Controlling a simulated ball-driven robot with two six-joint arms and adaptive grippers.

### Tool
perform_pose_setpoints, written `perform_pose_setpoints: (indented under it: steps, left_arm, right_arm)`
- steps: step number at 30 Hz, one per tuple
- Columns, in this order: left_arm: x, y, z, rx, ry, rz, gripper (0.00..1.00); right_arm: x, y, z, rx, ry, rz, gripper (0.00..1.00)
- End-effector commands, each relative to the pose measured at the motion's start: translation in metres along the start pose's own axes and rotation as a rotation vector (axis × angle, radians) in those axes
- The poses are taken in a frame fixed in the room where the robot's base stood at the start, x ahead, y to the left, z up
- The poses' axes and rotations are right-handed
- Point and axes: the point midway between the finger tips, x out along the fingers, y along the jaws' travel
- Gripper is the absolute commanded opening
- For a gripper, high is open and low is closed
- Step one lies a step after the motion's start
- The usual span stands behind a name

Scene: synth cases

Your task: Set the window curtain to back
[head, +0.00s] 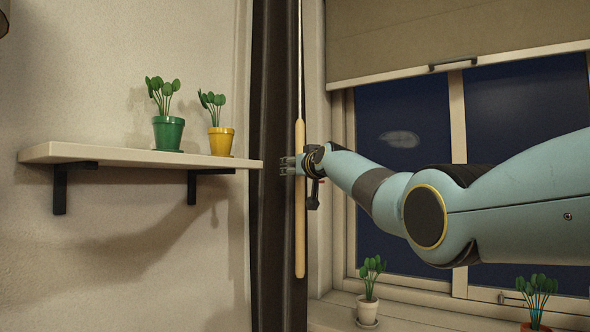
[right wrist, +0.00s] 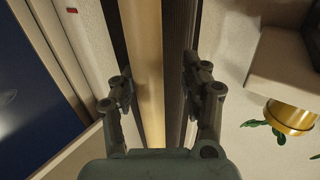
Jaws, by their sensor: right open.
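A dark curtain (head: 272,90) hangs gathered at the left side of the window (head: 400,100). A pale wooden rod (head: 300,240) hangs upright in front of it on a thin cord or wand. My right gripper (head: 288,166) is at the rod's middle height in the head view. In the right wrist view, my right gripper (right wrist: 153,85) is open, with one finger on each side of the rod (right wrist: 146,50). Gaps show between the fingers and the rod. The curtain also shows there as dark strips beside the rod. My left gripper is not in view.
A wall shelf (head: 100,153) at left holds a green pot (head: 168,133) and a yellow pot (head: 221,141) with plants; its end is close to the gripper. A beige blind (head: 440,35) covers the window's top. Potted plants (head: 368,308) stand on the sill.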

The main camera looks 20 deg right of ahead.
Motion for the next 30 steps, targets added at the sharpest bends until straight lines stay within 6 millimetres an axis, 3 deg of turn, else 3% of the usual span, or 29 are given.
perform_pose_setpoints:
  steps: [11,30]
  left_arm:
    - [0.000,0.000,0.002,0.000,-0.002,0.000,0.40]
    - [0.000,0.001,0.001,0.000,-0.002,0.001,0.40]
  right_arm:
    - [-0.020,0.001,-0.001,-0.004,0.005,-0.001,0.47]
    - [-0.112,-0.002,0.001,-0.001,0.000,-0.001,0.47]
